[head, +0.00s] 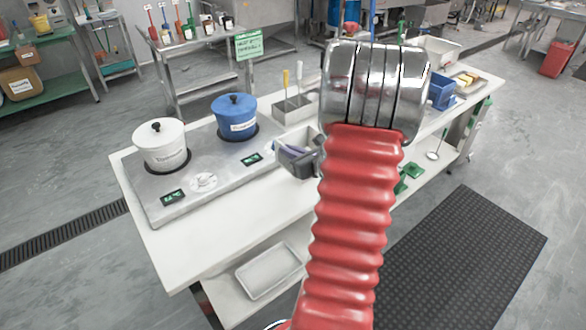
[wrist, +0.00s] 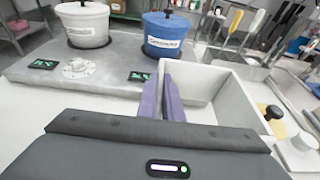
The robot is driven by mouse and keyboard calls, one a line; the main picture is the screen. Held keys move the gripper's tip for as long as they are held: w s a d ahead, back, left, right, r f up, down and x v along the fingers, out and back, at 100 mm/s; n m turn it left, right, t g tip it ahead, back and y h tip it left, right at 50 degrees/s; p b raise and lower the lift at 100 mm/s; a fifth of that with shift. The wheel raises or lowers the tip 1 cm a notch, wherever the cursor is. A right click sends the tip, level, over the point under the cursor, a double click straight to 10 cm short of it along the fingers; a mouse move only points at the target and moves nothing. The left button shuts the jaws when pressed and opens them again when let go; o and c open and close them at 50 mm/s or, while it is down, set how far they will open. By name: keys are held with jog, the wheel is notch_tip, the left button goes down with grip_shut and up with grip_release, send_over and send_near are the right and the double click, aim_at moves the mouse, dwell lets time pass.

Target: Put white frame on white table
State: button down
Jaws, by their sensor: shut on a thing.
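The white frame looks like an open, pale box-like container (wrist: 214,112) in the wrist view, right of centre. It also shows partly in the head view (head: 307,133), behind my gripper. My gripper (head: 294,151) has purple fingers, which also show in the wrist view (wrist: 164,98). They are shut on the frame's left wall, one on each side. My arm hides part of the frame in the head view. The white table (head: 215,235) lies under this area. I cannot tell whether the frame's base touches the tabletop.
A steel hot plate (head: 205,160) with a white pot (head: 160,148) and a blue pot (head: 235,120) stands left of my gripper. A tool holder (head: 292,110) is behind. A blue bin (head: 440,92) is right. The table's front strip is clear. A white tray (head: 270,270) lies on the lower shelf.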

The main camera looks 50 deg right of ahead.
aim_at(290, 172)
jog(key=shift+f, duration=1.15)
jog(key=shift+f, duration=0.1)
jog(key=shift+f, duration=2)
jog(key=c, duration=1.9)
grip_release()
jog(key=shift+f, duration=0.1)
jog(key=shift+s, duration=0.1)
jog(key=v, duration=1.2)
